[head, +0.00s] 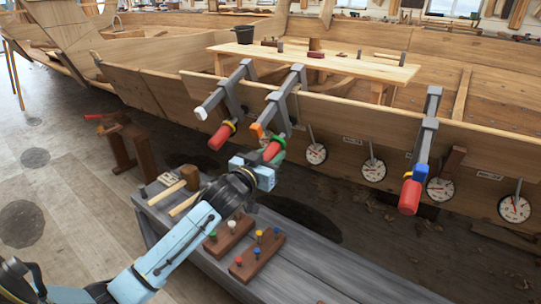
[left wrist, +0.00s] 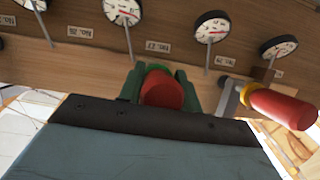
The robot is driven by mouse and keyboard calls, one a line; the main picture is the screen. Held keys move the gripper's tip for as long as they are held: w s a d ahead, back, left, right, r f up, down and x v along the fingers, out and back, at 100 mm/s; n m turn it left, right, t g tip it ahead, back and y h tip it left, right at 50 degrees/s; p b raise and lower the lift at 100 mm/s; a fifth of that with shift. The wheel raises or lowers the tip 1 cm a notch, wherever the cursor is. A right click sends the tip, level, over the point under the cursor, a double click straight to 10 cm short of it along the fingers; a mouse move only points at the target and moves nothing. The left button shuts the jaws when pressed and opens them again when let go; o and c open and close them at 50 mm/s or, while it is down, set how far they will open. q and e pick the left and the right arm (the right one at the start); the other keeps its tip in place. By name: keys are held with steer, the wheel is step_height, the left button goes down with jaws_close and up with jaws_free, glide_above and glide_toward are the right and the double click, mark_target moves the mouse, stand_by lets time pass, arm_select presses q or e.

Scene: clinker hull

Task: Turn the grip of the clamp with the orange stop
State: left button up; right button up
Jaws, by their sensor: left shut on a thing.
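The clamp with the orange stop (head: 257,130) hangs on the hull plank in the middle of the head view, with its grey bar (head: 285,90) slanting down toward me. Its red grip (head: 271,151) is at the lower end. My left gripper (head: 274,154) is shut on this grip. In the left wrist view the grip (left wrist: 162,92) sits between the green fingers (left wrist: 160,88), one on each side, with its round end facing the camera. Part of the grip is hidden by the gripper. My right gripper is not in view.
A clamp with a white stop (head: 201,113) is close on the left; its red grip (left wrist: 282,107) shows in the wrist view. Dials (head: 373,170) line the hull. A grey bench (head: 330,269) holds a mallet (head: 188,180) and peg blocks (head: 257,255).

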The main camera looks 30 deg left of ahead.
arm_select(q)
steer(key=shift+m+y+p, duration=0.7)
steer(key=shift+y+p, duration=0.1)
steer(key=shift+p, duration=0.15)
steer(key=shift+m+y, duration=0.5)
steer(key=shift+a+m+y, duration=0.1)
steer(key=shift+m+y, duration=0.5)
steer(key=shift+m+y+b, duration=0.55)
steer(key=shift+m+y, duration=0.05)
steer(key=shift+m, duration=0.1)
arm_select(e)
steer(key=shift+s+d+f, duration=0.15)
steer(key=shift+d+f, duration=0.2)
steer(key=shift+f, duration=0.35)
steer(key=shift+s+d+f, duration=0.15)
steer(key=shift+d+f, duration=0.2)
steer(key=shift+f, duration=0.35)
arm_select(q)
steer(key=o, duration=1)
